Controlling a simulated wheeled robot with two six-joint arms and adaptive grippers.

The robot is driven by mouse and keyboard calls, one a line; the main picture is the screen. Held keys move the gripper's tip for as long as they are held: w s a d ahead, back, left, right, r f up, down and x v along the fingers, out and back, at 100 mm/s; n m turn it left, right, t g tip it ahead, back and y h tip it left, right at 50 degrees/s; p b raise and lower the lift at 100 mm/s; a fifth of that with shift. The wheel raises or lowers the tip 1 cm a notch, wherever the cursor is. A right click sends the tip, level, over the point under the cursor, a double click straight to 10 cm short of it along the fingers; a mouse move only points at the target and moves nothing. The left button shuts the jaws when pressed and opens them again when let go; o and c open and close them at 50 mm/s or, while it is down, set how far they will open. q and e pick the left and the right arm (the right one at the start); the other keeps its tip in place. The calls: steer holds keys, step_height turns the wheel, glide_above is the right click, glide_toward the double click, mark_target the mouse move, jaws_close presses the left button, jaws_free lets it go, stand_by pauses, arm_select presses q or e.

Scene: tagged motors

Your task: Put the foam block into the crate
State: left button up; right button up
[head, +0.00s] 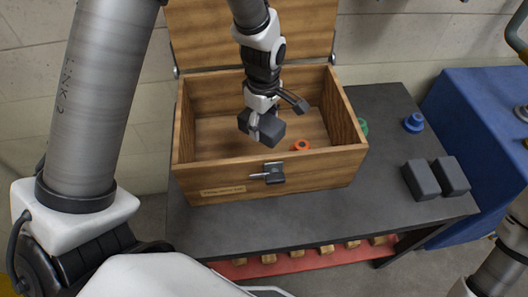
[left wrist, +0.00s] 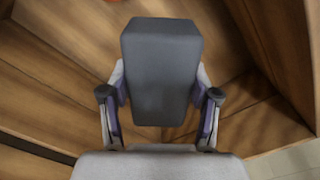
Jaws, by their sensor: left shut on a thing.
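My left gripper (head: 254,126) is shut on a dark grey foam block (head: 266,129). It holds the block over the open wooden crate (head: 220,185), within the outline of its opening in the head view. In the left wrist view the foam block (left wrist: 161,72) stands between the two fingers of the left gripper (left wrist: 160,112), with wooden walls around and behind it. I cannot tell the exact height of the block above the crate floor. The crate's lid (head: 250,30) is raised at the back. My right gripper is not in view.
An orange-red ring-shaped part (head: 301,145) lies inside the crate. Two dark grey blocks (head: 421,180) (head: 451,176) and a blue part (head: 413,123) are on the dark table (head: 390,205). A green part (head: 363,127) is partly hidden beside the crate. A blue cabinet (head: 480,120) stands at right.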

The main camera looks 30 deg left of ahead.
arm_select(q)
step_height(320, 180, down, 11)
steer(key=shift+r, duration=0.15)
steer(key=o, duration=0.8)
steer(key=shift+o, duration=0.2)
step_height(320, 180, up, 12)
steer(key=shift+r, duration=0.1)
